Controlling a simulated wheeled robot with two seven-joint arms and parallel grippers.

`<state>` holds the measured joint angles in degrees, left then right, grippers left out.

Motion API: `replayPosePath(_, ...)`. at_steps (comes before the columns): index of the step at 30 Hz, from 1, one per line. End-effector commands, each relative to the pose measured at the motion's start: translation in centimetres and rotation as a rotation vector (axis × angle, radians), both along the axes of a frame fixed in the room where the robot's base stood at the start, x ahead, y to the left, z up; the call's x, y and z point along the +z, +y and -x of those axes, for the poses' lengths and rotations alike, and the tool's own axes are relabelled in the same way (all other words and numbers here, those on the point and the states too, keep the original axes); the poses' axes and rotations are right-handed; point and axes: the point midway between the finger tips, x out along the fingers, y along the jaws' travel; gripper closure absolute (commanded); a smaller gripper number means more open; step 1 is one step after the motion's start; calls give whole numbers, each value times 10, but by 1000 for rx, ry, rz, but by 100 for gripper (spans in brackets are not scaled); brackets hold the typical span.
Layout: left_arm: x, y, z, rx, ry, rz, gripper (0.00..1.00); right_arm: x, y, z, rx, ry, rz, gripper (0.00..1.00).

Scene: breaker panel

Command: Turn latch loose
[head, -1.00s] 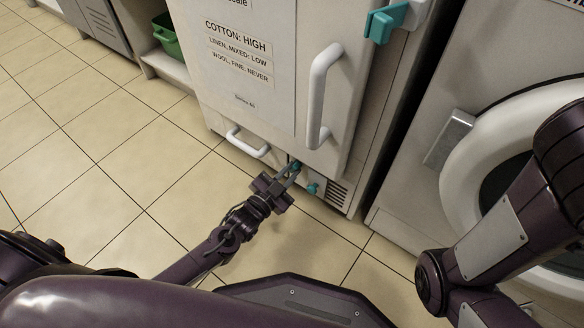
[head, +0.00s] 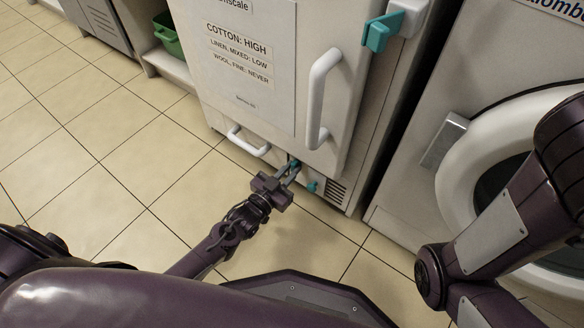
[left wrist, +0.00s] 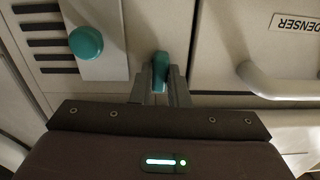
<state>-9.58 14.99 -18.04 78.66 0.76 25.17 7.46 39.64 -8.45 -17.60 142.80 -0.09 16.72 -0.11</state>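A small teal latch (left wrist: 160,70) sits on the lower front of the white cabinet (head: 355,150), beside the condenser flap. In the head view, the latch (head: 295,164) shows just beyond my left fingertips. My left gripper (head: 289,169) reaches it from the front. In the left wrist view, its two grey fingers (left wrist: 160,88) stand close on either side of the latch and appear shut on it; the contact faces are partly hidden. My right gripper is out of view.
A round teal knob (left wrist: 86,42) and a vent grille (head: 337,190) are beside the latch. A white flap handle (head: 247,143) is on its other side. Above are a tall door handle (head: 318,97) and a teal door lever (head: 381,32). A washer (head: 440,130) stands right. Tiled floor is open left.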

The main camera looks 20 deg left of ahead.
Motion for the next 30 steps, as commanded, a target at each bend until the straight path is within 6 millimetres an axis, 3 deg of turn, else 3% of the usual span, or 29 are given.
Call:
replayPosePath(1, -1, 0, 1, -1, 1, -1, 80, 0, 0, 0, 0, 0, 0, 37)
replayPosePath(6, -1, 0, 0, -1, 0, -2, 60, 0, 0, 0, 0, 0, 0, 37)
replayPosePath(16, 1, 2, 4, 0, 0, -3, 60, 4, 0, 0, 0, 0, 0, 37)
replayPosePath(30, 2, 17, 48, 0, 1, -4, 60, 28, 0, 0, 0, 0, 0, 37)
